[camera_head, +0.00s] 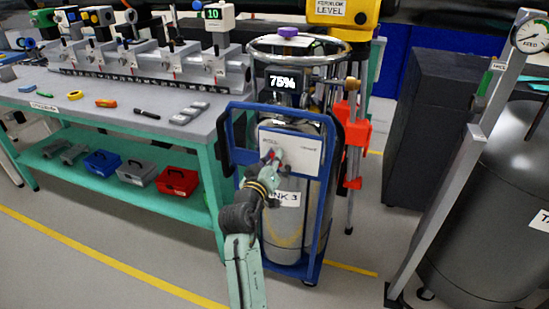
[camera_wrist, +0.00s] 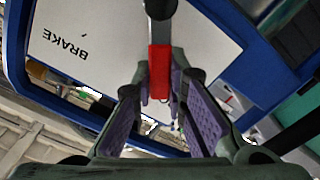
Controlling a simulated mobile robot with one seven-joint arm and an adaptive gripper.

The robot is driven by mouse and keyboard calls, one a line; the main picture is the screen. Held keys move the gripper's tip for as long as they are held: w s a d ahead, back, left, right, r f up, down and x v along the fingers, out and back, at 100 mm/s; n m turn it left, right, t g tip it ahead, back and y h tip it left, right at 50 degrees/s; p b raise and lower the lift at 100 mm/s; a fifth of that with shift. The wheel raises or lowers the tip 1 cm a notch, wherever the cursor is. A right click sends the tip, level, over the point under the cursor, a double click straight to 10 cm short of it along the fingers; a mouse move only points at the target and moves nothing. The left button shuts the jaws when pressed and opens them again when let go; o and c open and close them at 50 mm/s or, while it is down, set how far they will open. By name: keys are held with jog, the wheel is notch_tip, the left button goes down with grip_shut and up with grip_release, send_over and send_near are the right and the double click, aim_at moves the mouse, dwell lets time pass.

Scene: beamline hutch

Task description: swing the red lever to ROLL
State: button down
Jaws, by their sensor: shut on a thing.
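The red lever (camera_wrist: 160,72) stands out from a white panel (camera_wrist: 100,25) in the wrist view. The word BRAKE is printed on the panel, upside down in this view; I see no readable ROLL marking. My gripper (camera_wrist: 160,88) is shut on the red lever, with a purple-padded finger on each side of it. In the head view my gripper (camera_head: 269,172) is at the left part of the white panel (camera_head: 305,150), and it and the arm hide most of the lever.
The panel is on a blue-framed cart (camera_head: 226,150) carrying a steel tank (camera_head: 283,244) with a 75% display (camera_head: 282,83). A green workbench (camera_head: 90,112) stands close on the left. An orange-red stand part (camera_head: 355,135) is close on the right. Floor in front is open.

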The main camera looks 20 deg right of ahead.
jog(key=c, duration=1.6)
grip_release()
jog(key=v, duration=1.2)
